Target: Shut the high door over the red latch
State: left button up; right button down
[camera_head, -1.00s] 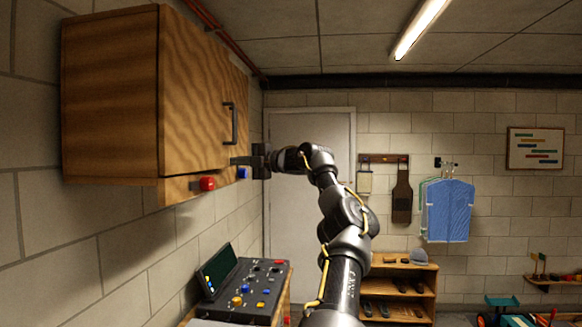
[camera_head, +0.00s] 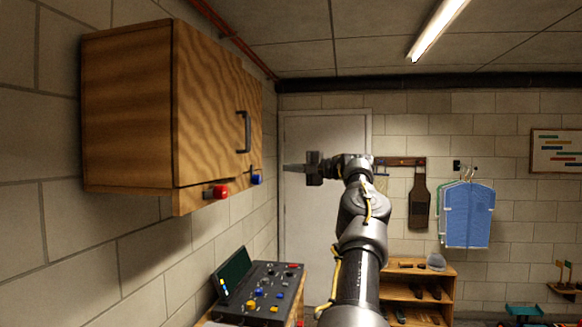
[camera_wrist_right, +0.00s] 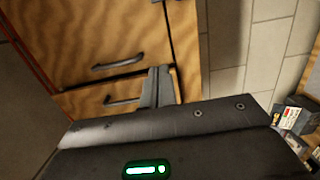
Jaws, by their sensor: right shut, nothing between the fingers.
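A wooden wall cabinet hangs at the left in the head view. Its near door (camera_head: 205,100) is above the red latch (camera_head: 220,192) and lies close to the cabinet front; I cannot tell if it is fully flush. A dark handle (camera_head: 244,131) stands near its far edge. A blue latch (camera_head: 256,180) sits farther along the bottom rail. My right gripper (camera_head: 285,167) is shut and empty, pointing left, a little right of the cabinet and apart from it. The wrist view shows its closed fingers (camera_wrist_right: 160,72) beside two door handles (camera_wrist_right: 118,63). My left gripper is out of view.
A control console (camera_head: 260,285) with a dark screen stands below the cabinet. A grey door (camera_head: 310,230) is in the back wall. A wooden shelf (camera_head: 445,268) and blue hanging clothes (camera_head: 467,215) are farther right.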

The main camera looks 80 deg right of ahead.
aim_at(209, 112)
jog(key=k, duration=1)
